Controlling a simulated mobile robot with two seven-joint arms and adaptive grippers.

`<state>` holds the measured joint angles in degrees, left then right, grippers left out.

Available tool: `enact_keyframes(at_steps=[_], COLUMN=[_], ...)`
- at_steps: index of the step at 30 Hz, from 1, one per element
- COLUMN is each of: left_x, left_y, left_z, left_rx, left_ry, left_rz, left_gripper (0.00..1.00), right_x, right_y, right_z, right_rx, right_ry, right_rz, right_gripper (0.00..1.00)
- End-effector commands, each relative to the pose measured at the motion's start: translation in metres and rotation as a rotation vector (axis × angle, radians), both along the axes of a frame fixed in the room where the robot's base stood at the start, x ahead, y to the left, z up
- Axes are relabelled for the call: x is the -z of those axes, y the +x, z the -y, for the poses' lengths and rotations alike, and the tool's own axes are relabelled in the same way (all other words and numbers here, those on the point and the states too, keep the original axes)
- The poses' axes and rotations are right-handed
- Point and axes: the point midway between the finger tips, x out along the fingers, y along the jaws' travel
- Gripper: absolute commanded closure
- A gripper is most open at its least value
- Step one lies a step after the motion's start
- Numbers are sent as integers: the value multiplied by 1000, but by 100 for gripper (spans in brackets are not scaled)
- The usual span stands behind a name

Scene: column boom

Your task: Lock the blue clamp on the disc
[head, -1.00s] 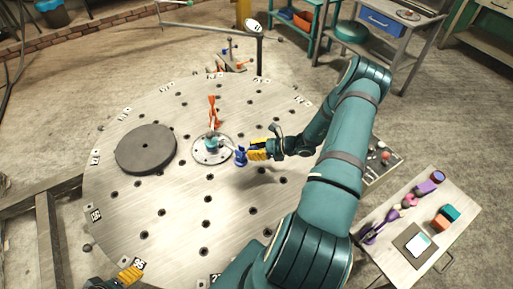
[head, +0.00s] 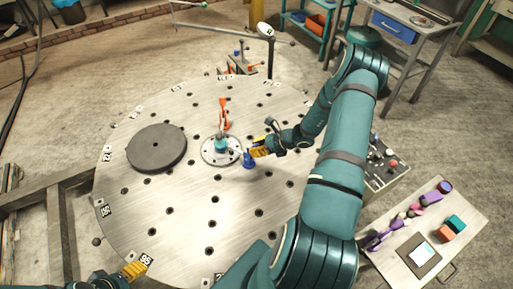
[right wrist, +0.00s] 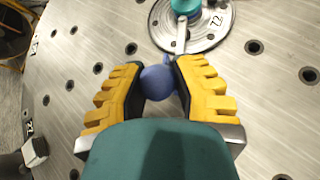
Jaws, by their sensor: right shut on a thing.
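The blue clamp (head: 248,160) stands on the round perforated table at the right edge of the small metal disc (head: 209,157). My right gripper (head: 254,152) is shut on its upper part. In the right wrist view, the rounded blue end (right wrist: 158,83) sits between the yellow fingers, and a pale metal strip reaches from near it onto the disc (right wrist: 207,38). The disc has a teal hub (head: 221,143). An orange clamp (head: 223,112) stands at its far side. My left gripper (head: 134,270) is at the bottom left, away from the disc; its fingers are unclear.
A large dark grey disc (head: 156,149) lies on the perforated table (head: 180,215) left of the small one. A side table (head: 448,215) with coloured parts and a dark tray (head: 385,160) stand at the right. The table's near part is largely clear.

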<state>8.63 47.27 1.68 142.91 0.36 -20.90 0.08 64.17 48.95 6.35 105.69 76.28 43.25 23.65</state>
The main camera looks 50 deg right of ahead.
Motion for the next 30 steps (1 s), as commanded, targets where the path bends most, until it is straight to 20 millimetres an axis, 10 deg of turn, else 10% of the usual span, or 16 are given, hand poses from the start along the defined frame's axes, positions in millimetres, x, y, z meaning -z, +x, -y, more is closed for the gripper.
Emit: enact_keyframes(at_steps=[3,4,6,19,30], left_x=[0,0,0,0,0], left_y=[0,0,0,0,0], left_z=[0,0,0,0,0], left_rx=[0,0,0,0,0], left_ry=[0,0,0,0,0], left_rz=[0,0,0,0,0], left_gripper=[37,37,37,37,37], right_x=[0,0,0,-4,-43], right_y=[0,0,0,-6,-56], right_z=[0,0,0,4,34], right_rx=[0,0,0,0,2], right_ry=[0,0,0,-1,-3], right_rz=[1,1,1,1,0], right_gripper=[100,60,37,37,37])
